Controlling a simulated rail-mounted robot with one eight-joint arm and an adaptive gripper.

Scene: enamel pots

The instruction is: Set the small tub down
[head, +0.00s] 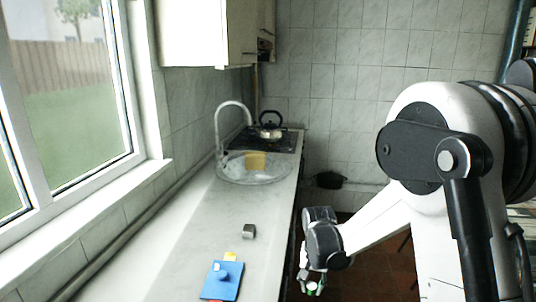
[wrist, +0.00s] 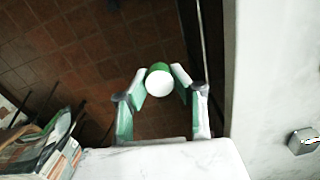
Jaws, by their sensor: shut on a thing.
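The small tub is a little round thing with a white face and a green side, seen in the wrist view (wrist: 159,86). My gripper (wrist: 161,74) is shut on it, one finger on each side. In the head view my gripper (head: 312,284) hangs low to the right of the counter's edge. The tub shows there only as a small green and white patch (head: 313,289), partly hidden by the fingers. It is held over the tiled floor, beside the counter and apart from it.
The long pale counter (head: 185,234) carries a blue board (head: 228,291) with small things on it, a grey block (head: 249,232), and a sink (head: 228,176) with a yellow thing. A kettle (head: 270,131) stands on the stove behind. Bare counter lies between block and sink.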

